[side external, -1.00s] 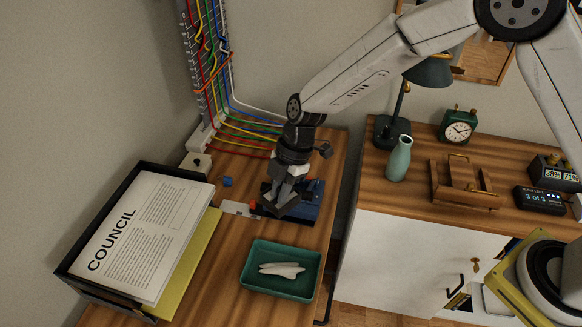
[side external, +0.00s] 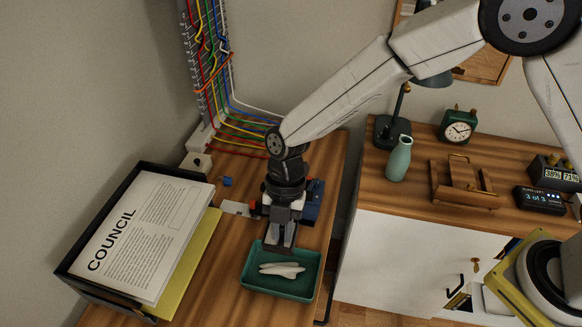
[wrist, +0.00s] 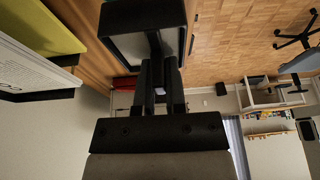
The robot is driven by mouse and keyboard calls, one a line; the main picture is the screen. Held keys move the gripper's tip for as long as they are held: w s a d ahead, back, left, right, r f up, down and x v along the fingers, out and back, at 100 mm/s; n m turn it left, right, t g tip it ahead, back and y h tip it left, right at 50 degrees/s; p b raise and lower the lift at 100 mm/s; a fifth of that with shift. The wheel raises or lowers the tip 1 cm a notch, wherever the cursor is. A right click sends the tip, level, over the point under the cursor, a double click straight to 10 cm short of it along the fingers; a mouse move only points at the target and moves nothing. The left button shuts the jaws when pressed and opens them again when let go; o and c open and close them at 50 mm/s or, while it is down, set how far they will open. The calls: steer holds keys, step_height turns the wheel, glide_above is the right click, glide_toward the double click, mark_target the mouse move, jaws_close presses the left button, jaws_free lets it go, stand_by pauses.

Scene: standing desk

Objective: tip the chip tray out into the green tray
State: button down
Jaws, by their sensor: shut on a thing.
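My gripper (wrist: 158,78) is shut on the grip of the chip tray (wrist: 108,20), a dark-rimmed box with a pale inner face in the wrist view. In the side view my gripper (side external: 281,232) points down at the back edge of the green tray (side external: 276,291). The chip tray shows there as a dark shape (side external: 278,249) just below the fingers, above the green tray's back part. Whether it touches the rim I cannot tell. Several white slivers (side external: 281,269) lie in the green tray. Any chips inside the chip tray are hidden.
A dark blue device (side external: 313,203) stands just behind my gripper. A black paper rack with a COUNCIL sheet (side external: 150,235) is at left. A small blue block (side external: 227,181) and a white plate (side external: 235,208) lie behind. The desk's right edge is close to the green tray.

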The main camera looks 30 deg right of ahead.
mark_target(275, 248)
steer(key=shift+s+a+f+t+h, duration=0.2)
steer(key=shift+f+t+h, duration=0.35)
steer(key=shift+h, duration=0.45)
steer(key=shift+s+a+f+t+h, duration=0.1)
steer(key=shift+a+f+t+h, duration=0.25)
steer(key=shift+t+h, duration=0.5)
steer(key=shift+s+a+f+t+h, duration=0.2)
steer(key=shift+f+t+h, duration=0.3)
steer(key=shift+h, duration=0.65)
steer(key=shift+a+f+m+t+h, duration=0.1)
steer(key=shift+f+m+t+h, duration=0.1)
steer(key=shift+t+h, duration=0.3)
steer(key=shift+a+f+m+t+h, duration=0.1)
steer(key=shift+f+t+h, duration=0.1)
steer(key=shift+h, duration=0.5)
steer(key=shift+f+m+t+h, duration=0.15)
steer(key=shift+f+t+h, duration=0.3)
steer(key=shift+t+h, duration=0.85)
steer(key=shift+f+m+t+h, duration=0.1)
steer(key=shift+f+t+h, duration=0.4)
steer(key=shift+h, duration=1.45)
steer(key=shift+f+m+t+h, duration=0.15)
steer(key=shift+f+t+h, duration=0.25)
steer(key=shift+t+h, duration=0.9)
steer(key=shift+g+h, duration=0.3)
steer(key=shift+h, duration=0.15)
